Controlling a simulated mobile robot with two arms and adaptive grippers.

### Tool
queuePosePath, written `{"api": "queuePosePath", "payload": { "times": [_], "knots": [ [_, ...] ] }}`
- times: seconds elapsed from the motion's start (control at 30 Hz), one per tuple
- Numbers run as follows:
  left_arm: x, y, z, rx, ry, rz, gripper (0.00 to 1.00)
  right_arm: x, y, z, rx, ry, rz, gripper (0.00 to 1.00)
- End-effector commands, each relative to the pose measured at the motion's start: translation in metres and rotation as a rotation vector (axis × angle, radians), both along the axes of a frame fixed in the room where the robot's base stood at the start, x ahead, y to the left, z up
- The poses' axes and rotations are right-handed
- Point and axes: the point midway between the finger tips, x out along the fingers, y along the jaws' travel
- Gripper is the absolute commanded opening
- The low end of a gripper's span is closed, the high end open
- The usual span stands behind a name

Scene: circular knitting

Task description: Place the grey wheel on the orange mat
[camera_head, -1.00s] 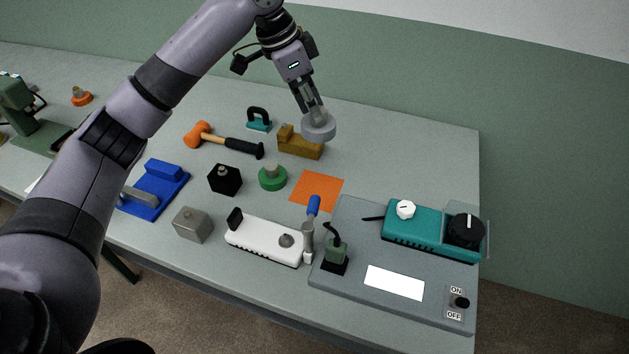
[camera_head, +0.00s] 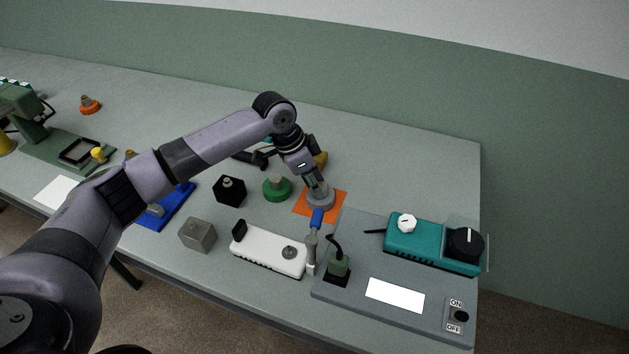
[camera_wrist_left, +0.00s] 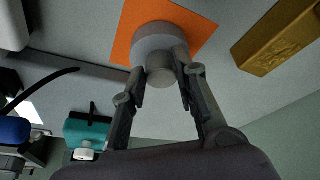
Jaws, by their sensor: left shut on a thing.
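The grey wheel (camera_head: 320,199) is a disc with a knob on top. It is over the orange mat (camera_head: 303,206) in the head view; whether it touches the mat I cannot tell. In the left wrist view the wheel (camera_wrist_left: 152,40) covers part of the orange mat (camera_wrist_left: 203,24). My left gripper (camera_head: 317,187) is above the wheel, shut on its knob, and the fingers (camera_wrist_left: 163,70) stand on both sides of that knob in the wrist view. My right gripper is not in view.
A blue-handled tool (camera_head: 315,225) stands close in front of the mat. The grey panel (camera_head: 350,300) with a teal box (camera_head: 435,243) is to the right. A green wheel (camera_head: 277,190) lies left of the mat, and a brass block (camera_wrist_left: 285,38) lies near it.

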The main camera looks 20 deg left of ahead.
Motion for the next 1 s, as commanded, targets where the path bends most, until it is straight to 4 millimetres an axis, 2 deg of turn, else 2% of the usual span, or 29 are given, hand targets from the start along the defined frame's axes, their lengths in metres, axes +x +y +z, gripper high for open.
{"api": "queuePosePath", "payload": {
  "times": [0.37,0.4,0.67,1.0],
  "knots": [
    [-0.0002,-0.0001,-0.0043,-0.001,0.001,0.001,0.0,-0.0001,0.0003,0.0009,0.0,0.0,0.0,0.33],
    [-0.0002,0.0,-0.0045,-0.001,0.001,0.001,0.29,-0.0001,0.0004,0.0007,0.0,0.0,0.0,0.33],
    [-0.0001,0.0001,-0.0042,0.0,0.0,0.001,0.46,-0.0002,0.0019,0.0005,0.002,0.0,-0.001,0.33],
    [0.0002,0.0002,-0.0022,0.001,-0.001,0.0,0.47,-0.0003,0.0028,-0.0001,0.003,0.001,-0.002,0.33]
  ]
}}
